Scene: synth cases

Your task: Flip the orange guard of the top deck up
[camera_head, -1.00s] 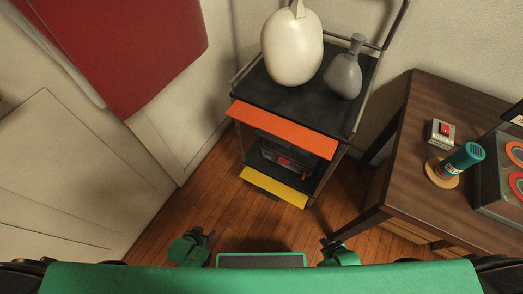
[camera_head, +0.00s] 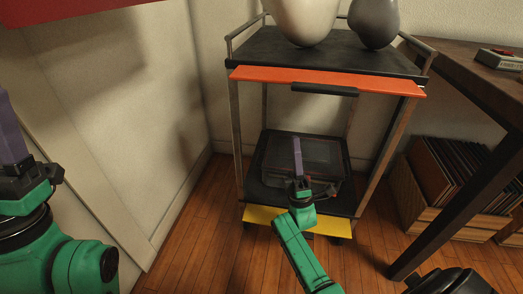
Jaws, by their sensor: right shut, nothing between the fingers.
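The cart's orange guard (camera_head: 270,75) runs along the front of the black top deck (camera_head: 262,47). It shows as a thin strip just below the deck's front edge; its exact tilt is hard to tell. A black handle (camera_head: 325,90) sits at the middle of its lower edge. My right gripper (camera_head: 297,144) is shut and empty, its purple fingers pointing up. It is below the guard and handle, apart from them, in front of the lower deck. My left gripper (camera_head: 8,130) is at the left edge, cut off, away from the cart; its jaw opening cannot be seen.
A white vase (camera_head: 303,18) and a grey vase (camera_head: 374,22) stand on the top deck. The lower deck holds a dark, clear-lidded box (camera_head: 318,155) and has a yellow guard (camera_head: 262,218). A wooden table (camera_head: 478,85) and record crates (camera_head: 435,180) stand right. Floor in front is partly free.

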